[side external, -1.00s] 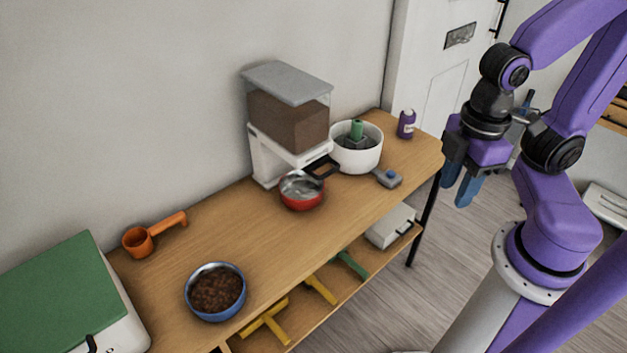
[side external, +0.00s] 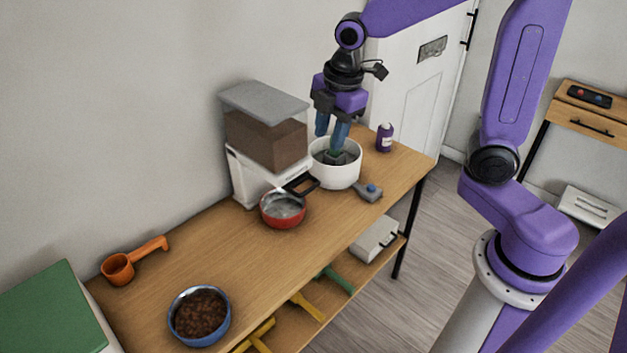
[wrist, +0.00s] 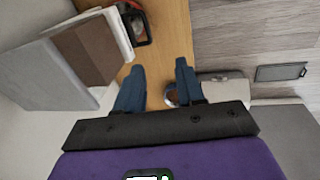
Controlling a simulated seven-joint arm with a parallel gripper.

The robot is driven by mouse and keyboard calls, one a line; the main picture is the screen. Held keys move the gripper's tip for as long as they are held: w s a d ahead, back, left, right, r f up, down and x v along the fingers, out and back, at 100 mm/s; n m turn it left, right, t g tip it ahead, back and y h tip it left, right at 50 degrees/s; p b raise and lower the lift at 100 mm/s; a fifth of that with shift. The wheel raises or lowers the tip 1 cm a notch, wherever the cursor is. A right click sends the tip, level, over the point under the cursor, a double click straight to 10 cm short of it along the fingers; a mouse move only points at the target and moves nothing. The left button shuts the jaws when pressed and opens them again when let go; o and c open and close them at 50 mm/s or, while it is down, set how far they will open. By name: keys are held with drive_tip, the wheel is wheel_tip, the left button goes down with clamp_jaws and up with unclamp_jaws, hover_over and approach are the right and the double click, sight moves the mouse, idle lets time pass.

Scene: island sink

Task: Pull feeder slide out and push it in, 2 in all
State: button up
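The feeder (side external: 265,140) stands against the wall, with a grey lid, a clear hopper of brown food and a white base. Its dark slide handle (side external: 301,185) sticks out at the front, above a red bowl (side external: 283,208). I cannot tell how far out the slide is. In the wrist view the feeder (wrist: 90,48) is at upper left and the dark handle (wrist: 137,22) at the top. My gripper (side external: 331,138) points down over the white pot to the right of the feeder. Its blue fingers are apart and empty in the wrist view (wrist: 158,78), clear of the handle.
The white pot (side external: 335,175) with a green centre piece is under my gripper. A purple bottle (side external: 385,138) and a grey gadget with a blue button (side external: 368,192) are close by. A blue bowl of kibble (side external: 200,316) and an orange scoop (side external: 130,262) lie to the left.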

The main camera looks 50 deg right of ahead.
drive_tip(key=w+d, duration=0.1)
drive_tip(key=w, duration=0.1)
approach(312, 187)
drive_tip(key=shift+n, duration=0.3)
drive_tip(key=f, duration=0.3)
drive_tip(key=w+f, duration=0.1)
drive_tip(key=f, duration=0.3)
drive_tip(key=shift+w+f, duration=0.2)
drive_tip(key=shift+f, duration=0.1)
clamp_jaws()
idle(1.3)
